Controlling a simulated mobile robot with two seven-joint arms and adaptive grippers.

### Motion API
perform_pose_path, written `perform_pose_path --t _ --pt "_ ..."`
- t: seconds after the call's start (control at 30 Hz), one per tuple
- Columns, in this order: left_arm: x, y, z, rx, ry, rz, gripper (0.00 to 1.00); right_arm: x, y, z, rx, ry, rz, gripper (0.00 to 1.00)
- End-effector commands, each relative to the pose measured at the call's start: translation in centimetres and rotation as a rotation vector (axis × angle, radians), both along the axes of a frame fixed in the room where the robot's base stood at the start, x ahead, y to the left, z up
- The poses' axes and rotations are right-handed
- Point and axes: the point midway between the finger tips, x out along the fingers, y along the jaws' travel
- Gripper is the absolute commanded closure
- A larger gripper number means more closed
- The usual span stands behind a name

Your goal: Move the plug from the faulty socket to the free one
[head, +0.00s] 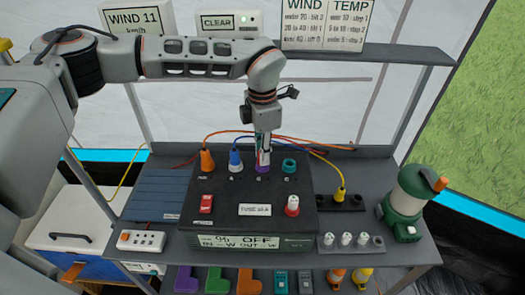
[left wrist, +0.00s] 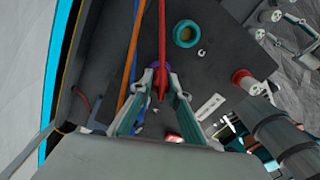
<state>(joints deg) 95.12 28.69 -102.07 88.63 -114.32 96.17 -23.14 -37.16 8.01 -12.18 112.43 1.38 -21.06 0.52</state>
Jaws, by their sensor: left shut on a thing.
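The panel box (head: 185,217) has a row of sockets along its back. My left gripper (head: 262,160) points straight down at the purple socket (head: 262,170). In the left wrist view its fingers (left wrist: 160,85) are shut on a red plug (left wrist: 162,72) with a red cable (left wrist: 162,25) rising from it. The fingers hide the plug's lower end, so I cannot tell whether it sits in the socket. The teal socket (head: 289,165) is empty, just right of the gripper; it also shows in the left wrist view (left wrist: 187,33). My right gripper is not in view.
An orange plug (head: 207,160) and a blue-and-white plug (head: 236,159) stand left of the gripper, their cables arching close behind it. A red switch (head: 206,203) and red knob (head: 292,205) are in front. A yellow plug (head: 340,193) and green lantern (head: 406,202) stand right.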

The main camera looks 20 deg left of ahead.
Motion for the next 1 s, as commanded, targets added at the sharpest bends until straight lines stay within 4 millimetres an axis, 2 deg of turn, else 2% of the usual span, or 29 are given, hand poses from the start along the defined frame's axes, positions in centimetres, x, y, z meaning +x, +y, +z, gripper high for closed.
perform_pose_path --t 0.03,0.1,0.43,0.57,0.67,1.0 --pt "0.0 0.0 -0.1 0.0 0.0 0.0 0.81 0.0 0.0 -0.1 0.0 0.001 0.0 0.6" --pt "0.0 0.0 -0.1 0.0 0.0 0.0 0.64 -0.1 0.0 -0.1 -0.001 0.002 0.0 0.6" --pt "0.0 0.0 0.0 0.0 0.0 0.0 0.64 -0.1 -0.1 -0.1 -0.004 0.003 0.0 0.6" --pt "0.1 0.0 0.8 0.0 -0.003 -0.001 0.64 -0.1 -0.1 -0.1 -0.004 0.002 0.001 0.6" --pt "0.2 0.0 2.3 0.0 -0.005 -0.001 0.64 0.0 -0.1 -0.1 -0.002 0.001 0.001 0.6" --pt "0.1 0.0 9.0 0.0 -0.004 0.0 0.64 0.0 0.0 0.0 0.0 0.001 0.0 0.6"
